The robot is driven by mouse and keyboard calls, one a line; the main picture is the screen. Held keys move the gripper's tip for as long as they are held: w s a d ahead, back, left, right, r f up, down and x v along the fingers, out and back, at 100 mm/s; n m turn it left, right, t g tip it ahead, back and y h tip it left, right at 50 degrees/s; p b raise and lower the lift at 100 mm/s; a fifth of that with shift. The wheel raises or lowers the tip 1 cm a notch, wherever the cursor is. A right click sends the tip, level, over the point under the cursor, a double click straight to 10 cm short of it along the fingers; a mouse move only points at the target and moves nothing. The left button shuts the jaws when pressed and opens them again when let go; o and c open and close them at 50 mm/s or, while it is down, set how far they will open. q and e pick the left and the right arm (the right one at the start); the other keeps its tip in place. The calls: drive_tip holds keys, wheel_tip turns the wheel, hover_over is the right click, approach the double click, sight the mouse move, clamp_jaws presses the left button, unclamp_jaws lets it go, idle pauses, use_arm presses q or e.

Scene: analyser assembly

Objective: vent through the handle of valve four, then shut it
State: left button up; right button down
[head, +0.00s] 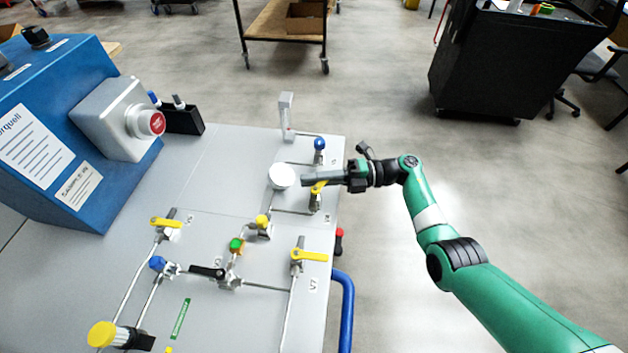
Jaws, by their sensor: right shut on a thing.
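My right gripper (309,180) reaches in from the right over the panel's right edge. It is shut at the yellow handle (319,188) of a small valve, partly hidden under the jaws. The valve body (315,202) sits below the handle on a thin metal pipe. The small label beside it is too small to read surely, so I cannot confirm that it is valve four. My left gripper is out of view.
A white round knob (282,176) stands just left of the jaws, and a blue-topped fitting (319,144) behind. Yellow-handled valves (310,256) (166,223) stand nearer the front. A blue box (60,130) fills the left.

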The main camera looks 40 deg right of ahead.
drive_tip(key=c, duration=1.2)
unclamp_jaws()
drive_tip(key=v, duration=1.1)
drive_tip(key=shift+s+d, duration=0.15)
drive_tip(key=shift+d, duration=0.05)
drive_tip(key=shift+o, duration=0.2)
